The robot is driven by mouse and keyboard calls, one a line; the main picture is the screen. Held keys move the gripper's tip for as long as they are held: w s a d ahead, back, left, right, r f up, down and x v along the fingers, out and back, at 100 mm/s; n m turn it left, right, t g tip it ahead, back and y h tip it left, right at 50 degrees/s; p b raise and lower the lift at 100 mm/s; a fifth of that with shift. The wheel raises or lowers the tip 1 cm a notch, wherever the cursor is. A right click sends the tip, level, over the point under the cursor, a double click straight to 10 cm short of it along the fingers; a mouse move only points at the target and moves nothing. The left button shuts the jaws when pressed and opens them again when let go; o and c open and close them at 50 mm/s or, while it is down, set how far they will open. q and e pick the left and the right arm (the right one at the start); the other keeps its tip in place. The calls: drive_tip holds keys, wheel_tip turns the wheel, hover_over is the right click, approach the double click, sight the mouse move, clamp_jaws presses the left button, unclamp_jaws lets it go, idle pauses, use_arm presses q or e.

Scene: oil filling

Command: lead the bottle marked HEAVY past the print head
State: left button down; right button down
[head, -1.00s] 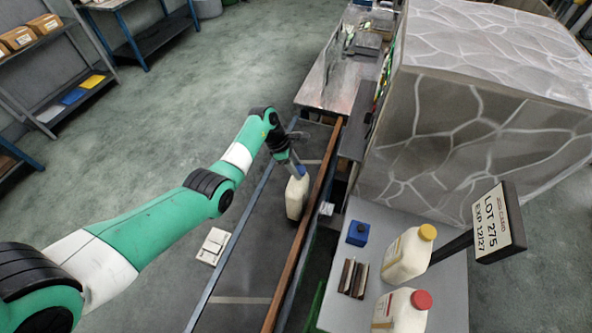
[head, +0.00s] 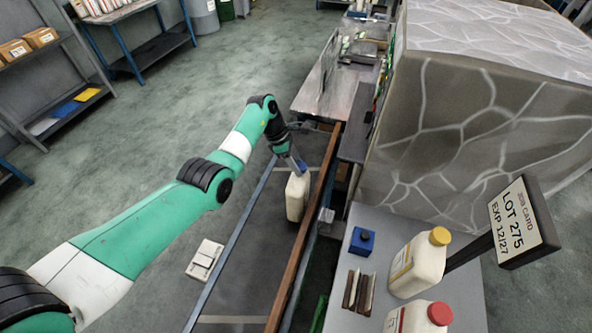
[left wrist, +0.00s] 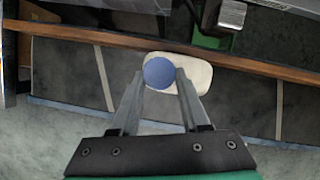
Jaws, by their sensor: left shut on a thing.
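A white bottle with a blue cap (head: 297,198) stands about upright on the dark conveyor bed (head: 248,278), between its rails. No HEAVY marking can be read on it from here. My left gripper (head: 298,166) comes from the far left side and is shut on the bottle at its cap. In the left wrist view the two fingers (left wrist: 160,88) reach to either side of the blue cap (left wrist: 158,72), with the white body below. A small grey device (head: 326,216) sits at the right rail near the bottle; I cannot tell if it is the print head. My right gripper is not in view.
A side table at the right holds a yellow-capped bottle (head: 419,263), a red-capped bottle (head: 418,318) and a blue block (head: 362,241). A lot-and-expiry sign (head: 518,222) stands beside them. A brown rail (head: 302,240) borders the bed. The bed is clear around the bottle.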

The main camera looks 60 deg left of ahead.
use_arm(q)
drive_tip(key=shift+w+a+b, duration=0.3)
drive_tip(key=shift+w+b, duration=0.05)
drive_tip(key=shift+b, duration=0.75)
drive_tip(key=shift+r, duration=0.2)
drive_tip(key=shift+s+a+r+p, duration=0.2)
drive_tip(key=shift+a+r+p, duration=0.15)
drive_tip(key=shift+r+p, duration=0.15)
drive_tip(key=s+a+r+p, duration=0.4)
drive_tip(key=r+p, duration=0.1)
drive_tip(key=shift+a, duration=0.35)
